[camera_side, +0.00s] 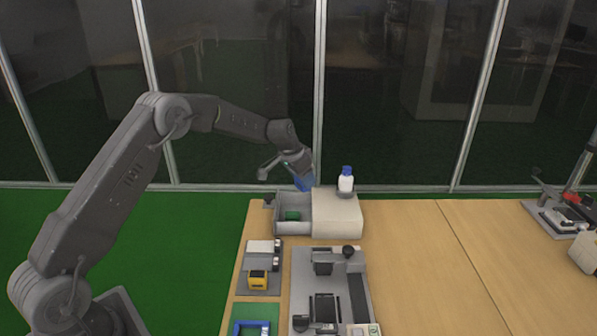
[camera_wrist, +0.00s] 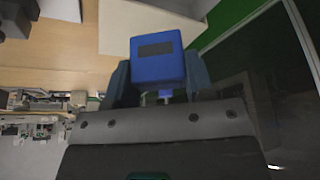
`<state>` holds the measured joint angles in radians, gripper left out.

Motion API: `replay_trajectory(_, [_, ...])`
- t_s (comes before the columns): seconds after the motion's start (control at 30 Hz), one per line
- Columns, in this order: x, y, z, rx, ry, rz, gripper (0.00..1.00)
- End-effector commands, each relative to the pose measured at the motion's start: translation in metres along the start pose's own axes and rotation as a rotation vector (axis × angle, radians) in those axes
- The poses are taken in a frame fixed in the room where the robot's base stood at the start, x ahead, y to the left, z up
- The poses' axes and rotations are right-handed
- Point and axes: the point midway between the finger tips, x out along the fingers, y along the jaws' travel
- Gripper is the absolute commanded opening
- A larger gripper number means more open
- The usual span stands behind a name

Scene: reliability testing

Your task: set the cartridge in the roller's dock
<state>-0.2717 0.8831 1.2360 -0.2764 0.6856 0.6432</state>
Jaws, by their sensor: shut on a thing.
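A blue block with a dark label (camera_wrist: 158,60), which looks like the cartridge, sits between the two fingers of my gripper (camera_wrist: 159,80) in the wrist view. In the side view my gripper (camera_side: 301,173) holds the blue block (camera_side: 303,184) tilted, in the air above the grey open drawer (camera_side: 280,228) and near the left edge of the white box (camera_side: 338,225). A unit with a pale roller-like bar (camera_side: 260,246) and a yellow part (camera_side: 258,280) sits at the table's left; I cannot tell whether this is the roller's dock.
A green piece (camera_side: 292,215) lies in the drawer. A white bottle with a blue cap (camera_side: 346,180) stands on the white box. A grey fixture with black knobs (camera_side: 358,300) and a blue frame (camera_side: 238,328) are nearer.

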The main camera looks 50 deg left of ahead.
Motion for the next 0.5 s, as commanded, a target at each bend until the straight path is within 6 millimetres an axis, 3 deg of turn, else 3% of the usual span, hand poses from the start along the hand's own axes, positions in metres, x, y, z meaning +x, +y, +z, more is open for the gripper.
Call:
replay_trajectory(0.27, [-0.001,0.034,0.006,0.445,-0.001,0.188,0.25])
replay_trajectory(0.5, [-0.004,0.072,0.012,0.972,-0.002,0.406,0.25])
